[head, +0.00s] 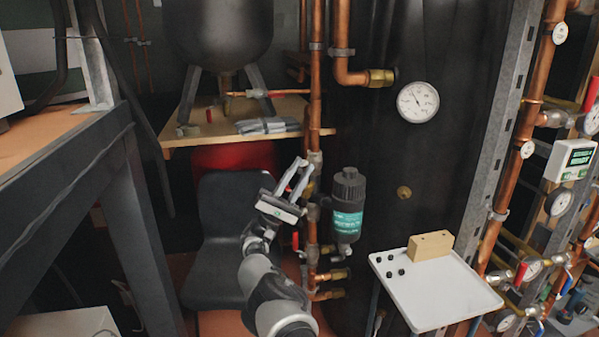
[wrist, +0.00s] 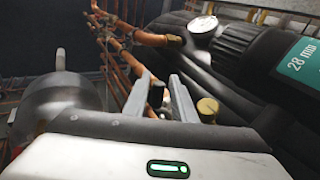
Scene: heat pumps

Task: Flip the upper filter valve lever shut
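The black filter (head: 348,205) with a teal label hangs beside a vertical copper pipe (head: 316,90) in the head view. It also shows at the upper right of the wrist view (wrist: 275,60), labelled 28 mm. My gripper (head: 297,177) is just left of the pipe, level with the filter's top. In the wrist view my gripper (wrist: 158,98) has its two fingers apart, with a small dark piece on a copper pipe visible between them. I cannot tell whether this is the upper valve lever or whether it is touched. A red lever (head: 295,241) sits lower on the pipe.
A white tray (head: 440,290) with a wooden block (head: 431,246) stands right of the filter. A black tank with a gauge (head: 418,102) is behind. A wooden shelf (head: 225,130) and a dark chair (head: 220,240) are at the left.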

